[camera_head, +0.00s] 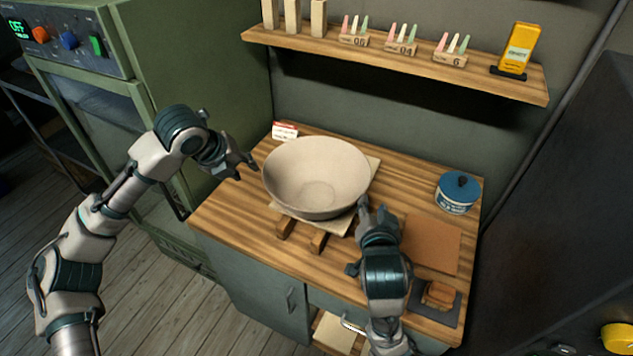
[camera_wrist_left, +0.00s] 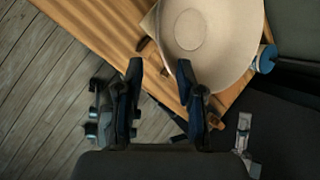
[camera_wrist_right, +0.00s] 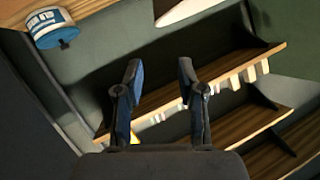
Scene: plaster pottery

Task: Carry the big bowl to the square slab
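The big bowl (camera_head: 317,178), wide and cream-coloured, stands upright on a pale square board (camera_head: 340,222) with wooden runners under it. The bowl also shows in the left wrist view (camera_wrist_left: 215,40). A flat brown square slab (camera_head: 432,246) lies on the worktop to the right, partly behind my right arm. My left gripper (camera_head: 248,164) is open and empty just left of the bowl's rim. My right gripper (camera_head: 374,212) is open and empty by the bowl's lower right side. I cannot tell whether it touches the bowl.
A blue lidded tin (camera_head: 456,194) stands at the worktop's right. A dark tray (camera_head: 451,309) with a brown block lies at the front right. A small red-and-white card (camera_head: 285,131) stands behind the bowl. A shelf (camera_head: 400,63) with tools hangs above. A green kiln-like cabinet stands left.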

